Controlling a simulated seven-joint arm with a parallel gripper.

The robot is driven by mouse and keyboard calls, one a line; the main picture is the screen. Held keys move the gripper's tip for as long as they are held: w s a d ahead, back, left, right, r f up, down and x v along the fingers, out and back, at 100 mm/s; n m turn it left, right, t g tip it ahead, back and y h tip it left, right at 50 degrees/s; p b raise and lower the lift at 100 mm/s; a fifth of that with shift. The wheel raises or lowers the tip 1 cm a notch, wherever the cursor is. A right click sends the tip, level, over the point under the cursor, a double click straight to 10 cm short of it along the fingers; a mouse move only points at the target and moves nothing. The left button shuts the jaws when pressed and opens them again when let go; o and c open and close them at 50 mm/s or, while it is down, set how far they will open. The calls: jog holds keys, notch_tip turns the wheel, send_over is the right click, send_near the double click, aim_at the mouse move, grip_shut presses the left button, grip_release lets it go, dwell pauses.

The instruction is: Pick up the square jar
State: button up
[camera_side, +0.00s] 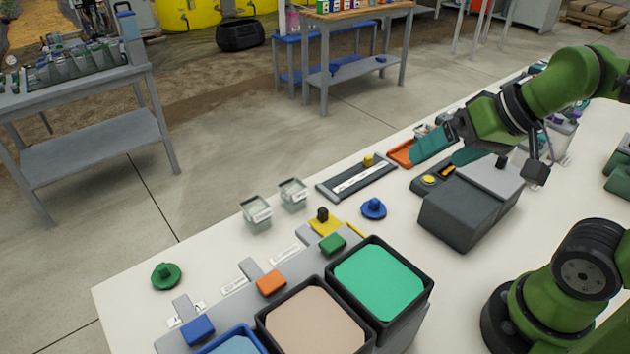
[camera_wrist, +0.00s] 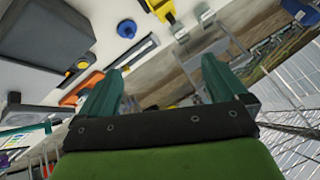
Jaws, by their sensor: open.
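Two clear, square-looking glass jars stand on the white table in the side view: one nearer jar (camera_side: 256,213) and one slightly farther right (camera_side: 292,194). I cannot tell which is the named square jar. My gripper (camera_side: 433,160) is open and empty, well right of both jars, above the area by the dark grey box and orange tray. In the wrist view, its two teal fingers (camera_wrist: 160,68) are spread.
A dark grey box (camera_side: 470,205) stands below my gripper. An orange tray (camera_side: 400,153) and a dark tray (camera_side: 357,178) lie left of it. A blue knob (camera_side: 373,208) sits between the jars and the box. Black-rimmed bins, one green (camera_side: 378,282), fill the front.

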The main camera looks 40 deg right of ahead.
jog(key=shift+c, duration=1.1)
